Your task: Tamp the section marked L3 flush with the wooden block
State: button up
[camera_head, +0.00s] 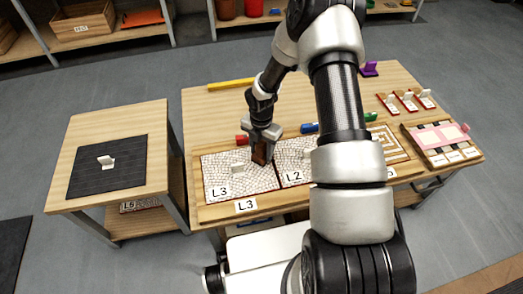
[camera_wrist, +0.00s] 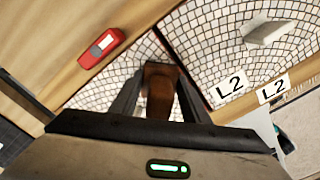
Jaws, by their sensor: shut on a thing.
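The section marked L3 (camera_head: 215,168) is a white mosaic panel at the left of the wooden frame on the table, with a small white upright handle (camera_head: 240,168) on it. My gripper (camera_head: 262,140) is shut on the brown wooden block (camera_head: 261,154) and points down over the far right part of L3, near the seam with L2. In the wrist view the block (camera_wrist: 160,88) sits between both fingers, over mosaic tiles. I cannot tell whether the block touches the panel. The near part of the panel is hidden by my gripper in the wrist view.
The L2 panel (camera_head: 293,152) lies directly right of L3, with its own white handle (camera_wrist: 265,32). A red object (camera_wrist: 100,46) and a blue one (camera_head: 309,127) lie just behind the frame. A side table (camera_head: 95,125) with a dark panel stands left.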

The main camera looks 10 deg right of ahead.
aim_at(261, 142)
jog(key=shift+f, duration=0.55)
dwell(1.5)
jog(key=shift+r, duration=0.1)
jog(key=shift+r+p, duration=2.45)
jog(key=shift+r, duration=1)
